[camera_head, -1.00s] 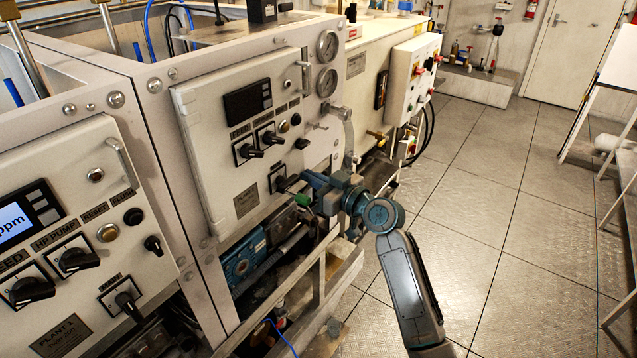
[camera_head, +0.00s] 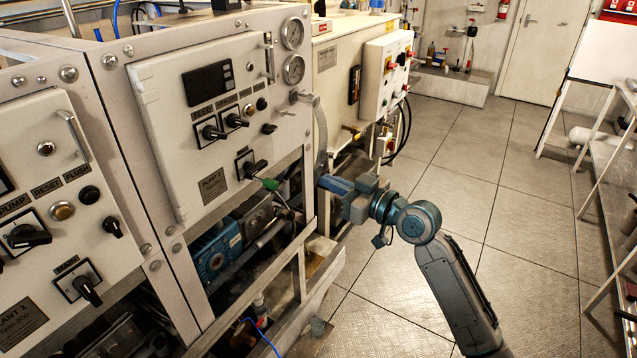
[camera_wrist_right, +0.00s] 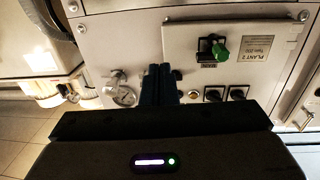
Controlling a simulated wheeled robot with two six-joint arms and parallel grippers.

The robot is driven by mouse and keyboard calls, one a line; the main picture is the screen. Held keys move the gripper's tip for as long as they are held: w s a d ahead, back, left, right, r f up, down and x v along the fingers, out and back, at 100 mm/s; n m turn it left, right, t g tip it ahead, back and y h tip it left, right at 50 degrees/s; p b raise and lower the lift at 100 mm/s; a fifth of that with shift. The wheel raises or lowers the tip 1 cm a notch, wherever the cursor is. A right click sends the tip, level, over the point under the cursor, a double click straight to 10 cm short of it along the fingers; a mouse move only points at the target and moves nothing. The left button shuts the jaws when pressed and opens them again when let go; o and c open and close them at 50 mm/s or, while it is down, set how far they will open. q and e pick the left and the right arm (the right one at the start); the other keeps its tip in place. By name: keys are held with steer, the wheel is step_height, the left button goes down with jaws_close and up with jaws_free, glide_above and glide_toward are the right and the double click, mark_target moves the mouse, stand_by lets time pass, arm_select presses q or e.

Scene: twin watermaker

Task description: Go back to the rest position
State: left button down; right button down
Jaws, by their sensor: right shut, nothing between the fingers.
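My right gripper (camera_head: 326,184) is shut and empty. It is in front of the Plant 2 frame, to the right of the Plant 2 panel (camera_head: 170,165) and apart from it. In the right wrist view its dark fingers (camera_wrist_right: 160,78) are together, pointing towards the panel. The Plant 2 main switch (camera_head: 256,167) has a black knob with a green part, which shows in the wrist view as a green tip (camera_wrist_right: 220,49). My left gripper is not in view.
The Plant 1 panel (camera_head: 95,180) is at the left. Two gauges (camera_head: 293,50) sit above the gripper. A frame rail (camera_head: 300,300) juts out below it. A white control box (camera_head: 385,75) stands behind. The floor (camera_head: 520,240) at right is open, up to a bench (camera_head: 590,140).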

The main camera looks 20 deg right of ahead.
steer(key=w+d+f+m+g+h, duration=0.1)
steer(key=d+f+m+h, duration=0.2)
steer(key=f, duration=0.9)
steer(key=w+d+f+m+g+h, duration=0.15)
steer(key=d+f, duration=0.35)
steer(key=f, duration=0.7)
steer(key=s+d+f+m+g+h, duration=0.15)
steer(key=s+f, duration=0.25)
steer(key=f, duration=0.8)
steer(key=s+d+f+m+g+h, duration=0.1)
steer(key=s+d+f+h, duration=0.2)
steer(key=f, duration=0.8)
steer(key=s+f+g+h, duration=0.1)
steer(key=s+f+g, duration=0.3)
steer(key=s+f, duration=1.45)
steer(key=s+a+f+g, duration=0.1)
steer(key=s+f, duration=0.3)
steer(key=s, duration=0.6)
steer(key=s+a+f+g, duration=0.2)
steer(key=s+f, duration=0.2)
steer(key=s, duration=0.6)
steer(key=s+a+f+n+g, duration=0.1)
steer(key=s+f, duration=0.3)
steer(key=s, duration=0.6)
steer(key=shift+a+g, duration=0.5)
steer(key=shift+a, duration=0.2)
